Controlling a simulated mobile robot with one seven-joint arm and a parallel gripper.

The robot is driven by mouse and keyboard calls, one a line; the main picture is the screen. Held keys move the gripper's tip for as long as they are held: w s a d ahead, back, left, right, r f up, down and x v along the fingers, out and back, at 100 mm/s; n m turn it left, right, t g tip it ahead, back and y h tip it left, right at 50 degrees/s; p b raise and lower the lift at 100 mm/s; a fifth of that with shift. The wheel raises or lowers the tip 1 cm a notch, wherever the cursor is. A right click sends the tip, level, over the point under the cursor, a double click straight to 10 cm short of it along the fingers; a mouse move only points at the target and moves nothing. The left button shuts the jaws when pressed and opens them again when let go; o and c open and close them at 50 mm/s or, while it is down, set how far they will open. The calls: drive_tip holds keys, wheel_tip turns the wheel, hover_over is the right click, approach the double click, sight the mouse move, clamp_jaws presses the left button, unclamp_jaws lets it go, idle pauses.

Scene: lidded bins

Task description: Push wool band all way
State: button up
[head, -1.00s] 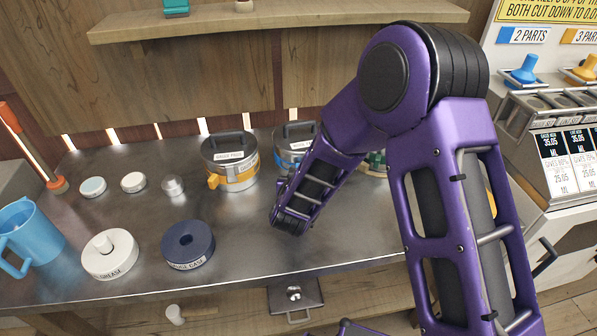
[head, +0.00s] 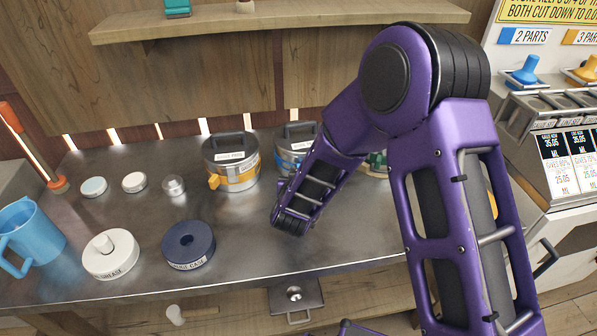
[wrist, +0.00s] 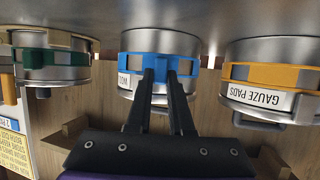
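The wool bin (wrist: 128,42) is a metal can with a blue band (wrist: 136,60) around it, seen upside down in the middle of the wrist view. Its label is partly hidden by my fingers. My gripper (wrist: 161,74) reaches to the blue band, its two dark fingers a little apart with blue between the tips. Whether they grip part of the band or only stand at it, I cannot tell. In the head view the wool bin (head: 298,135) stands at the back of the bench, partly behind my arm, which hides my gripper.
The gauze pads bin (head: 231,165) with a yellow band stands close to its left. A green-banded bin (head: 376,163) is mostly hidden behind my arm. Small round lids, a white disc (head: 110,262), a blue disc (head: 188,262) and a blue jug (head: 32,235) occupy the bench's left.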

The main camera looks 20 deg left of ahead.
drive_tip(key=o, duration=0.5)
drive_tip(key=shift+c, duration=0.2)
drive_tip(key=shift+s, duration=0.1)
drive_tip(key=p+v, duration=0.1)
drive_tip(key=v, duration=1.6)
drive_tip(key=shift+s+r, duration=0.15)
